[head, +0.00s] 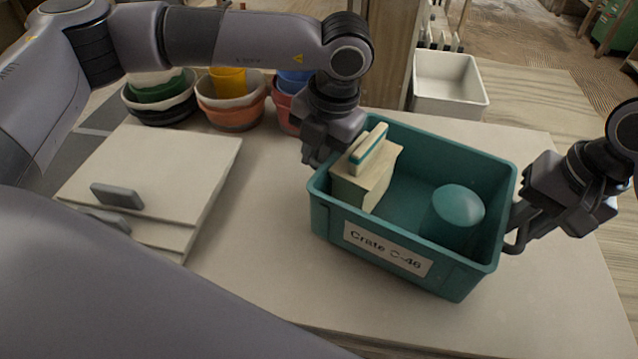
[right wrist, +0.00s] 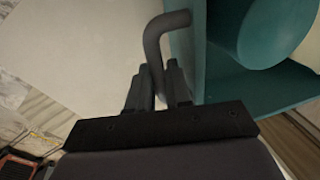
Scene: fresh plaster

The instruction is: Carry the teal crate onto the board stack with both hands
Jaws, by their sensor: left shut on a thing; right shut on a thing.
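The teal crate (head: 460,277), labelled "Crate C-46", is on the right part of the table in the head view. It holds a cream block (head: 362,188) with a teal-striped piece on top and a teal rounded object (head: 458,205). My left gripper (head: 318,150) is at its left end, shut; its fingertips are partly hidden. My right gripper (head: 514,232) is at its right end, shut on a dark handle. In the right wrist view the fingers (right wrist: 160,82) close around this handle (right wrist: 152,45) beside the crate wall (right wrist: 198,50). The board stack (head: 150,170) lies flat at the left.
Several buckets (head: 232,100) with coloured contents line the table's back edge. A white bin (head: 450,82) stands behind the table. Bare tabletop (head: 262,225) lies between the stack and the crate.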

